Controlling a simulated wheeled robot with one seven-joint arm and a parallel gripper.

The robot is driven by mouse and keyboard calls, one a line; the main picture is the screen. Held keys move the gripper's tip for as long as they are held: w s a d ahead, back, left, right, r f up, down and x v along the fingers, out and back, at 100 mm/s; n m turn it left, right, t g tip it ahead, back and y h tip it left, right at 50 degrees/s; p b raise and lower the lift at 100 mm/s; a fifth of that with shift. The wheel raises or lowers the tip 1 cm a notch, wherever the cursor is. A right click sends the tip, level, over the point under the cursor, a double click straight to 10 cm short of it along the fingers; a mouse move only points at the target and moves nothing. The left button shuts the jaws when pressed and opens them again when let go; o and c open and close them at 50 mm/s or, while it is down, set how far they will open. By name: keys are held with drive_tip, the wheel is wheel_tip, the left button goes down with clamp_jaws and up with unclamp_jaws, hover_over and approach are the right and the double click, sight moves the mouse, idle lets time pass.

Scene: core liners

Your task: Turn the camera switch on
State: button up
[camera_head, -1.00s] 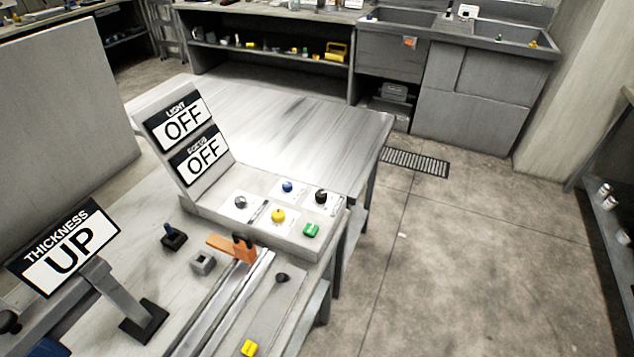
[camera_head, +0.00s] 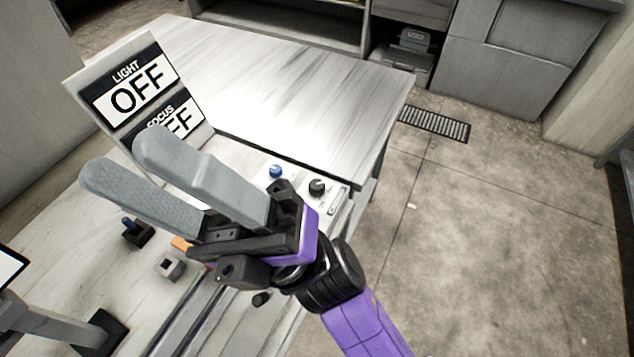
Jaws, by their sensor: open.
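The control panel (camera_head: 345,213) stands on the worktable. A blue knob (camera_head: 275,171) and a black knob (camera_head: 317,187) show on its top. The rest of its controls are hidden behind my gripper. No switch labelled as the camera switch can be read. My gripper (camera_head: 127,166) is open and empty, with its two grey fingers pointing left, in front of the panel and its signs. The upper sign (camera_head: 137,92) reads LIGHT OFF. The lower sign (camera_head: 187,118) reads FOCUS OFF, partly covered by a finger.
A small blue-topped lever (camera_head: 136,232) and a grey block (camera_head: 170,268) stand on the table left of metal rails (camera_head: 215,318). An orange piece (camera_head: 181,244) shows partly. The bare metal tabletop (camera_head: 300,85) behind the panel is clear, as is the floor (camera_head: 480,230) at right.

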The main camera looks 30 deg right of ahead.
drive_tip(key=s+a+n+g+h+b, duration=0.1)
drive_tip(key=a+n+g, duration=0.2)
drive_tip(key=n+g, duration=0.6)
drive_tip(key=s+a+n+g+h, duration=0.1)
drive_tip(key=a+n+g, duration=0.3)
drive_tip(key=n+g, duration=0.45)
drive_tip(key=n+t+h+b, duration=0.55)
drive_tip(key=n+h, duration=0.25)
drive_tip(key=h, duration=1.8)
hover_over(317, 184)
drive_tip(key=shift+m, duration=0.25)
wheel_tip(317, 184, down, 27)
wheel_tip(317, 184, down, 8)
drive_tip(key=shift+r+p, duration=0.25)
drive_tip(key=shift+p, duration=0.1)
